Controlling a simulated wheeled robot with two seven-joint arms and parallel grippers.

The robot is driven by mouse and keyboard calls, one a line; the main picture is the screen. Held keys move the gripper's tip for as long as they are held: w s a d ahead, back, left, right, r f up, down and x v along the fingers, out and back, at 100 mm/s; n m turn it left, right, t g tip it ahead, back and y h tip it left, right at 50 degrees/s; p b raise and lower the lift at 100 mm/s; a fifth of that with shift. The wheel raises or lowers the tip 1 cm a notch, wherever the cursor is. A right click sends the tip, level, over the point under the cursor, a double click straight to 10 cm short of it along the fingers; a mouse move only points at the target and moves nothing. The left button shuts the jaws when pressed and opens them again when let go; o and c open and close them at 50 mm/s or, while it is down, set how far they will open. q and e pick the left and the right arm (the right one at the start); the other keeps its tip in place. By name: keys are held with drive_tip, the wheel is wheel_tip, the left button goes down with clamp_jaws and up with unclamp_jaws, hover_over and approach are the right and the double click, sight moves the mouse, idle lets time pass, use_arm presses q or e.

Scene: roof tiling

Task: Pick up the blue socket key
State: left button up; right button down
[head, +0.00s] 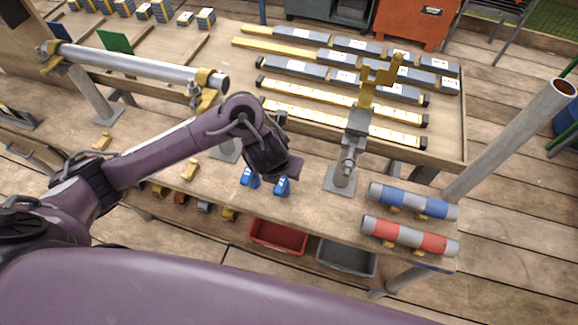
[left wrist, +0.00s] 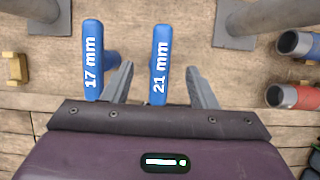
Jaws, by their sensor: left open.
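Two blue socket keys stand at the bench's front edge. One is marked 17 mm (left wrist: 92,60) and also shows in the head view (head: 249,178). The other is marked 21 mm (left wrist: 161,60) and also shows in the head view (head: 282,187). My left gripper (left wrist: 160,72) is open above the bench. In the left wrist view its two fingers lie either side of the 21 mm key, with the 17 mm key outside the left finger. The lower parts of both keys are hidden. I cannot tell whether a finger touches either key. My right gripper is not in view.
A grey post with a yellow bracket (head: 342,180) stands right of the keys. Blue-grey (head: 413,201) and red-grey (head: 409,236) cylinders lie farther right. A rail (head: 145,67) crosses the left. Red (head: 278,237) and grey (head: 346,258) bins sit below the front edge.

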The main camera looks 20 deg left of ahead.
use_arm(q)
wheel_tip(320, 180, down, 4)
drive_tip(key=shift+d+r+b, duration=0.1)
drive_tip(key=shift+r+b, duration=0.1)
drive_tip(key=shift+b, duration=0.85)
drive_tip(key=x, duration=0.2)
drive_tip(key=shift+w+f+b, duration=0.3)
drive_tip(key=shift+b, duration=0.1)
drive_tip(key=shift+w+f, duration=0.25)
drive_tip(key=shift+f, duration=0.15)
drive_tip(key=c, duration=0.7)
drive_tip(key=shift+r, duration=0.1)
clamp_jaws()
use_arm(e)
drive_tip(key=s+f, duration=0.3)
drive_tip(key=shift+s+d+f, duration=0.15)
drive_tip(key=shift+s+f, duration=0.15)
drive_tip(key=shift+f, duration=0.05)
